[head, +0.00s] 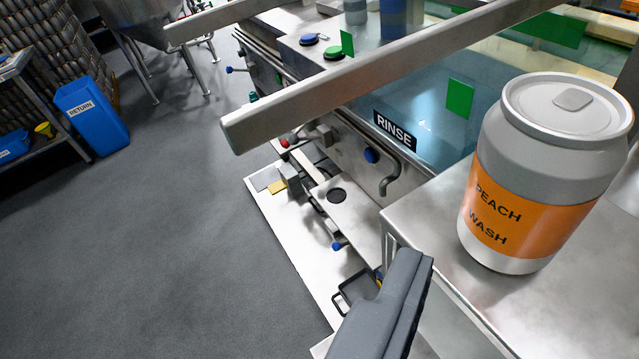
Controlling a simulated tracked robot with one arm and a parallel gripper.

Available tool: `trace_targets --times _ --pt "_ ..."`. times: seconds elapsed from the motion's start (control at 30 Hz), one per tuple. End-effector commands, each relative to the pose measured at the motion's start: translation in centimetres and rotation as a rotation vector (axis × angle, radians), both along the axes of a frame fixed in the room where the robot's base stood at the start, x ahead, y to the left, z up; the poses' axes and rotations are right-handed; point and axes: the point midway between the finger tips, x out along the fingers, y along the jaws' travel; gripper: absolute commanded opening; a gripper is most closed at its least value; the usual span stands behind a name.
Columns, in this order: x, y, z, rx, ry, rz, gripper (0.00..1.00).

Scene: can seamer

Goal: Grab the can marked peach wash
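The can marked PEACH WASH (545,165) stands upright at the right of the head view. It is grey with an orange label and a pull tab on its lid. It rests on a bare metal worktop (425,215) near the worktop's left edge. One dark grey finger of my gripper (385,310) shows at the bottom centre, left of and below the can in the picture. A clear gap separates it from the can. The other finger is not clearly seen, so the opening cannot be judged.
A machine marked RINSE (396,130), with a tap (392,178), stands behind the worktop. Pale beams (370,75) cross the upper view. A blue RETURN bin (92,115) stands at the far left. The grey floor (150,240) at left is clear.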

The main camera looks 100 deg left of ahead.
Motion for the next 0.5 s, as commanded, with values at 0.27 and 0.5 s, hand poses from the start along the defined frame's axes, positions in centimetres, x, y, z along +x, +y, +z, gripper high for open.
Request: trace_targets --times 0.27,0.5 --pt "-0.4 0.9 -0.6 0.006 0.018 0.020 0.84" --pt "1.1 4.1 -1.9 0.007 0.014 0.023 0.84"
